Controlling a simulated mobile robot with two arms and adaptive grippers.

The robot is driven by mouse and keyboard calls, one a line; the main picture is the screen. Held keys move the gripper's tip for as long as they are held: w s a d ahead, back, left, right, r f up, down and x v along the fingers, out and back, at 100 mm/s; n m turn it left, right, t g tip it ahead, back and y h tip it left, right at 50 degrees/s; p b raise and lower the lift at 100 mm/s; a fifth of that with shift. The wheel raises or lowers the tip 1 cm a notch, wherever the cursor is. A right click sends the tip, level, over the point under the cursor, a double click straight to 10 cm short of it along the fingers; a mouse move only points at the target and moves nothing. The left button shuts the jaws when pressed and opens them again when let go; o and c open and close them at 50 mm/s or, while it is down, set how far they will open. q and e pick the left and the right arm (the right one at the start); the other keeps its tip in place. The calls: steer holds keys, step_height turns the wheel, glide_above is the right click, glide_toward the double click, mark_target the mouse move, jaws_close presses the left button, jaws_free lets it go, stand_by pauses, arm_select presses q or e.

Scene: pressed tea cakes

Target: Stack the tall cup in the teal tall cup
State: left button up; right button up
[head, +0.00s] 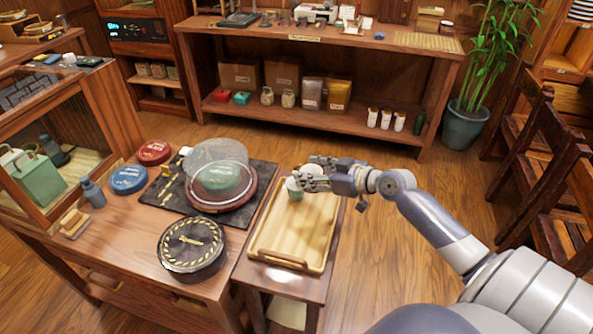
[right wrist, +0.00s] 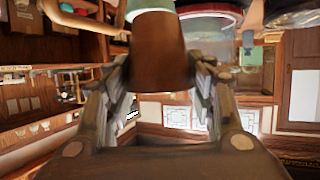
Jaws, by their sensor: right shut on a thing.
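My right gripper (head: 303,179) is above the far left part of the wooden tray. In the right wrist view its fingers (right wrist: 160,90) are shut on the sides of a brown tall cup (right wrist: 158,55). The teal tall cup (head: 295,195) is on the tray, just under the fingertips in the head view. A pale teal rounded piece, apparently this cup, shows at the top edge of the right wrist view (right wrist: 148,6), against the narrow end of the brown cup. I cannot tell whether the brown cup is inside it or just over it. My left gripper is not in view.
The wooden tray (head: 275,253) is otherwise bare. Shelves stand behind, chairs at the right.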

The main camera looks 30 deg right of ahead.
steer(key=shift+w+a+f+p, duration=0.2)
steer(key=shift+w+f, duration=0.45)
steer(key=shift+w, duration=0.3)
steer(key=shift+w+a+f+p, duration=0.15)
steer(key=shift+w+f+p, duration=0.1)
steer(key=shift+w+f, duration=0.6)
steer(key=shift+w+a+f+p, duration=0.2)
steer(key=shift+w+f, duration=0.3)
steer(key=shift+w, duration=0.55)
steer(key=shift+f+b, duration=0.65)
steer(key=shift+b, duration=0.2)
steer(key=o, duration=1.1)
steer(key=shift+r, duration=0.15)
